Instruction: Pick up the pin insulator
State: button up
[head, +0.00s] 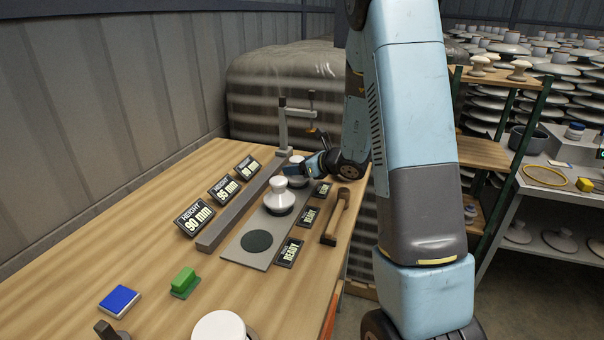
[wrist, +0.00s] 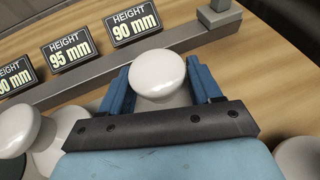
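A white pin insulator (head: 297,170) stands at the far end of the grey plate (head: 243,258), partly hidden by my gripper. In the wrist view its round white top (wrist: 158,74) sits between the two blue fingers of my gripper (wrist: 160,85), which also shows in the head view (head: 312,166). The fingers flank the insulator closely, but I cannot tell whether they press on it. A second white insulator (head: 279,196) stands on the plate nearer the head camera; its top shows at the left in the wrist view (wrist: 18,130).
A grey bar (head: 240,212) and height signs (head: 194,217) line the plate's left side. Status signs (head: 289,252) and a wooden-handled tool (head: 336,217) lie on its right. An upright grey stand (head: 283,125) rises behind. A dark disc (head: 257,241) marks the plate's bare near end.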

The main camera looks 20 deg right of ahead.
jog(key=shift+s+f, duration=0.1)
grip_shut()
dwell(0.4)
